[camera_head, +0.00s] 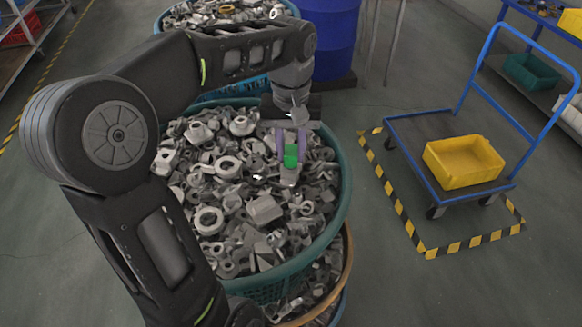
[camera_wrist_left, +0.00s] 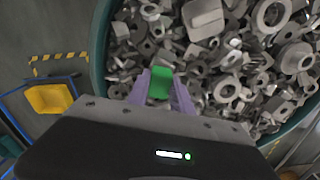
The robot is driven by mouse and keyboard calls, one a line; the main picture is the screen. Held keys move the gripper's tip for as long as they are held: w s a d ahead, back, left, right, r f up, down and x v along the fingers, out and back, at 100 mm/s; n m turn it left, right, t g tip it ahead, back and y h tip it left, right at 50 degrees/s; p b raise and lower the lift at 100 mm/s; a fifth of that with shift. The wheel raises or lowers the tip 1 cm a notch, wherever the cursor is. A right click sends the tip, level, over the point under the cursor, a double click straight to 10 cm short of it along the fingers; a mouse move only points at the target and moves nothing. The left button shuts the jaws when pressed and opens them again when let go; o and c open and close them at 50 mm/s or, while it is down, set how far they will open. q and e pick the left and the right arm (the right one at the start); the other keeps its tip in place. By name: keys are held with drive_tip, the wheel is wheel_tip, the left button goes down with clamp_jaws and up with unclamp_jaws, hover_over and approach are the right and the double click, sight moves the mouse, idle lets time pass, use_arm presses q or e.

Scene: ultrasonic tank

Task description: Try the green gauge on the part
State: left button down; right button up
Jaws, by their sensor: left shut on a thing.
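The green gauge (camera_head: 291,156) is a small bright green block between the two purple fingers of my left gripper (camera_head: 291,147). The gripper is shut on it, above the heap of grey metal parts in the teal basket. The wrist view shows the gauge (camera_wrist_left: 160,83) at the fingertips of my left gripper (camera_wrist_left: 162,88). In the head view, a pale grey piece (camera_head: 290,174) shows just below the gauge. I cannot tell whether they touch, or which grey piece is the part. My right gripper is not in view.
The teal basket (camera_head: 344,190) is full of loose rings, nuts and brackets. Another full basket (camera_head: 158,24) and a blue drum (camera_head: 330,40) stand behind. To the right, a blue trolley (camera_head: 400,128) carries a yellow bin (camera_head: 463,162) inside striped floor tape. The floor between is clear.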

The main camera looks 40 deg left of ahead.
use_arm(q)
drive_tip(key=shift+r+p, duration=1.15)
drive_tip(key=shift+r, duration=0.5)
drive_tip(key=shift+r+p, duration=0.35)
drive_tip(key=shift+r, duration=0.55)
drive_tip(key=shift+a+r, duration=0.1)
drive_tip(key=shift+r, duration=0.95)
